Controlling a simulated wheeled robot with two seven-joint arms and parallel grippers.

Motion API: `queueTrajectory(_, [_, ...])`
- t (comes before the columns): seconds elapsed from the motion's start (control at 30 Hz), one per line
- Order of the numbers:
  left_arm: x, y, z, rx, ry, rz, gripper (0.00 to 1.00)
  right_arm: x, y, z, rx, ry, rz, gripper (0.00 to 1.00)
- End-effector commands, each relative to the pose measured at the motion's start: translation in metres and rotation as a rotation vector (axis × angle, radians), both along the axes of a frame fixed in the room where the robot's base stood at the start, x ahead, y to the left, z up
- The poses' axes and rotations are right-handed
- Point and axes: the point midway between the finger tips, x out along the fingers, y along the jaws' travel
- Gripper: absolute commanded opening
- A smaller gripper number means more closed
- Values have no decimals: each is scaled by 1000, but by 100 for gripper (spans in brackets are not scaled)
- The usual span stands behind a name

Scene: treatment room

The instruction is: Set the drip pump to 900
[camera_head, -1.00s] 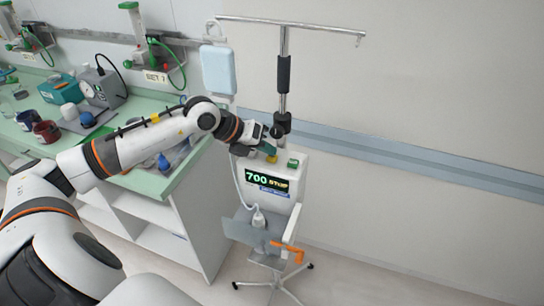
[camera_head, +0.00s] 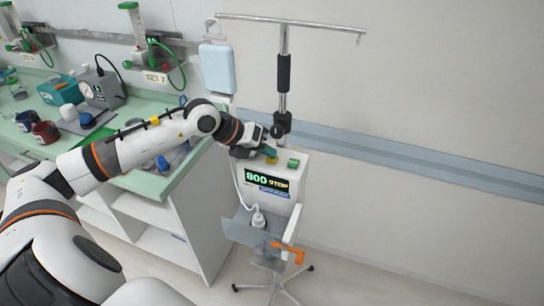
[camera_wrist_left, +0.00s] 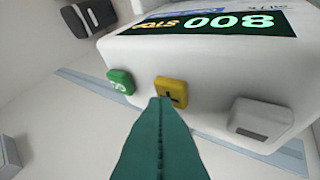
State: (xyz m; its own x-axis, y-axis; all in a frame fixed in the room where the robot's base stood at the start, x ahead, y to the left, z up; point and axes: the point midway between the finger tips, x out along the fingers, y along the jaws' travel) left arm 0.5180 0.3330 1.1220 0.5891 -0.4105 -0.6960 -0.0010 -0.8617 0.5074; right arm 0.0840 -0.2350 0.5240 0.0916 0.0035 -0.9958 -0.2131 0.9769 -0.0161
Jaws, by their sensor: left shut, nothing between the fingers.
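The white drip pump (camera_head: 292,190) is on the drip stand, and its display (camera_head: 267,182) reads 800 STOP. The same display shows upside down in the left wrist view (camera_wrist_left: 200,24). On the pump's top are a yellow button (camera_wrist_left: 171,90), a green button (camera_wrist_left: 121,82) and a pale grey button (camera_wrist_left: 258,122). The green button shows clearly in the head view (camera_head: 293,163). My left gripper (camera_head: 268,151) is shut and empty, its teal fingertips (camera_wrist_left: 160,100) right at the yellow button and overlapping its edge. I cannot tell whether they press it. My right gripper is out of view.
The stand's pole (camera_head: 284,90) rises close behind my left gripper, with a pale blue bag (camera_head: 217,69) hanging left of it. An orange clamp handle (camera_head: 290,250) sits below the pump. A green-topped counter (camera_head: 150,183) with several items is at left. The floor at right is clear.

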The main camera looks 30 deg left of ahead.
Motion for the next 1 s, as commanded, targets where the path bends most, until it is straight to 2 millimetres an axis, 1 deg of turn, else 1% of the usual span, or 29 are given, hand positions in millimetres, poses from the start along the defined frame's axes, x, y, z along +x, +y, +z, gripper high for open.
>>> queueTrajectory(0.2, [0, 0, 1, 1, 2, -1, 0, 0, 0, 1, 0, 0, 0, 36])
queueTrajectory(0.53, [0, 0, 17, 1, 1, 0, 0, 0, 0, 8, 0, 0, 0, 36])
queueTrajectory(0.87, [0, 0, 18, 0, 1, -1, 0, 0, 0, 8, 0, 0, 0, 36])
queueTrajectory(1.0, [0, 0, 25, 1, 0, -1, 0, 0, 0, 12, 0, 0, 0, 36])
